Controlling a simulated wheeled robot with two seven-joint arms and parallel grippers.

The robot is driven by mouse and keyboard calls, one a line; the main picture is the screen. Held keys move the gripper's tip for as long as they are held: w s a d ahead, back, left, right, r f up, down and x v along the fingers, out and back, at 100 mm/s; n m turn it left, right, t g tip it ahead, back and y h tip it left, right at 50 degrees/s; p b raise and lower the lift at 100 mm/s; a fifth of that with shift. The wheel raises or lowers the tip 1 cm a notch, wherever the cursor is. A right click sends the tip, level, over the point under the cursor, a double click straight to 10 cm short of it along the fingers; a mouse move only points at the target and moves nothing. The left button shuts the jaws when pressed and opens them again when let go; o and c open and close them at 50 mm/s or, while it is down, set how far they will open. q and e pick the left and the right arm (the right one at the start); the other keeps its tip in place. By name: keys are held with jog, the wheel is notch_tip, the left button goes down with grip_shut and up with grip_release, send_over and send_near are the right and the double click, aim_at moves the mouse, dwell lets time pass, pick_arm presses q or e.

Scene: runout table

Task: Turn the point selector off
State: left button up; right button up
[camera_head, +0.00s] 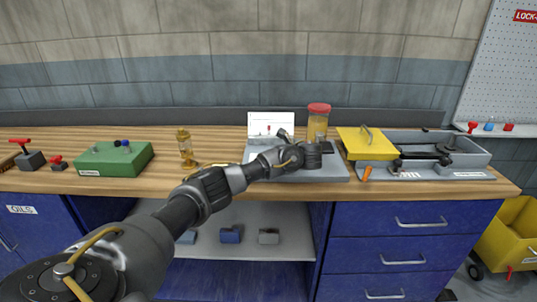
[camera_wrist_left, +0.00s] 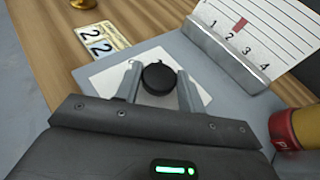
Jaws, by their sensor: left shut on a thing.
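The point selector looks to be a black round knob (camera_wrist_left: 158,77) on a white plate (camera_wrist_left: 116,78) in the left wrist view. The plate lies on a grey base (camera_head: 338,172) on the bench, and the head view does not show the knob clearly behind my arm. My left gripper (camera_wrist_left: 158,88) has one finger on each side of the knob and is shut on it. In the head view my left gripper (camera_head: 300,156) reaches over the grey base. No pointer mark on the knob is visible, so I cannot tell its setting. My right gripper is not in view.
A numbered card (camera_wrist_left: 247,27) stands behind the knob, with a red-lidded jar (camera_head: 318,123) to its right. A yellow lid (camera_head: 366,145) and grey tray (camera_head: 470,158) stand further right. A brass item (camera_head: 185,146) and green box (camera_head: 115,160) are left.

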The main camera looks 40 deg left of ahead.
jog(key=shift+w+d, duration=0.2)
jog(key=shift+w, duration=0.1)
pick_arm(q)
jog(key=o, duration=1)
jog(key=shift+c, duration=0.2)
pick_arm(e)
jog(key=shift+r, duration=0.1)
pick_arm(q)
jog(key=shift+d+r, duration=0.1)
jog(key=shift+d, duration=0.35)
jog(key=p+v, duration=0.1)
jog(key=v, duration=0.1)
jog(key=r+p+v, duration=0.1)
jog(key=p+v, duration=0.1)
jog(key=v, duration=0.1)
jog(key=p+v, duration=0.3)
jog(key=p, duration=0.3)
jog(key=shift+d, duration=0.35)
jog(key=shift+s+d+f+p, duration=0.1)
jog(key=shift+s+d+p, duration=0.05)
jog(key=shift+d+p, duration=0.4)
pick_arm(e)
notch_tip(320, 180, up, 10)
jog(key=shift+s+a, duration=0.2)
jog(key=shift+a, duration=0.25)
